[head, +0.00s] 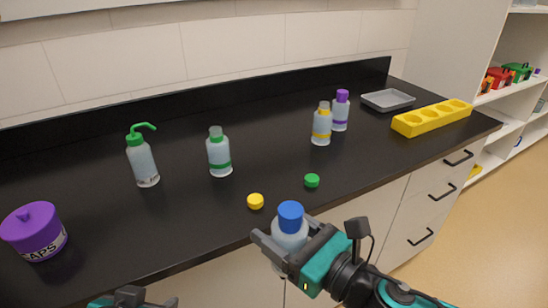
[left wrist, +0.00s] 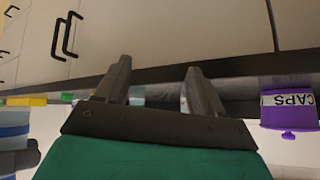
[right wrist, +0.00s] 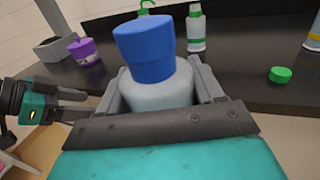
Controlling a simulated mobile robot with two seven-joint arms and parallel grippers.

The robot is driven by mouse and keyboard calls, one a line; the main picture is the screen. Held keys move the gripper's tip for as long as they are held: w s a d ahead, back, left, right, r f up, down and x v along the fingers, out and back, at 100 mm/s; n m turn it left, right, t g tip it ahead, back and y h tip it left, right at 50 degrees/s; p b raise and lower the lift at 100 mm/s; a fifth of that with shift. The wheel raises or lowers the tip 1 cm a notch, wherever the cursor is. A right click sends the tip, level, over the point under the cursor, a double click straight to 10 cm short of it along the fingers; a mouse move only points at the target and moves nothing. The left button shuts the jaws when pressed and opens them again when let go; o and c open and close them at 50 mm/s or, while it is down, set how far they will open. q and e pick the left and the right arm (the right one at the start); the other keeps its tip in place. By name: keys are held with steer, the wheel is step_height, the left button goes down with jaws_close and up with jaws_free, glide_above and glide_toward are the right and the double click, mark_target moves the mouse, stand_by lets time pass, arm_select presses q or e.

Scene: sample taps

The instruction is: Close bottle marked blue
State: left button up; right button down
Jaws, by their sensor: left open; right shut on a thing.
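My right gripper (head: 283,252) is shut on a pale bottle (head: 289,238) with a blue cap (head: 290,214) on top, held upright at the counter's front edge. In the right wrist view the blue cap (right wrist: 144,50) sits over the mouth of the bottle (right wrist: 158,92) between the fingers. I cannot tell how tightly the cap is seated. My left gripper (left wrist: 158,75) is open and empty; in the head view only a piece of it shows at the bottom edge, and in the right wrist view it shows at the left, apart from the bottle.
On the dark counter (head: 170,215) lie a yellow cap (head: 255,201) and a green cap (head: 312,181). Behind stand a green-banded bottle (head: 219,153), a wash bottle (head: 142,162), a yellow-banded bottle (head: 322,125) and a purple-capped bottle (head: 340,111). A purple caps tub (head: 34,232) stands left, a yellow rack (head: 432,118) right.

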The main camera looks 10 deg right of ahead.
arm_select(q)
steer(key=s+a+f+g, duration=0.2)
steer(key=s+f+g, duration=0.1)
steer(key=s+f, duration=0.5)
steer(key=w+d+f+t+h, duration=0.1)
steer(key=w+d+f+t, duration=0.1)
steer(key=w+f+t, duration=0.2)
steer(key=shift+w+d+f+t+h, duration=0.15)
steer(key=shift+f+t+h, duration=0.15)
steer(key=shift+f+t, duration=0.45)
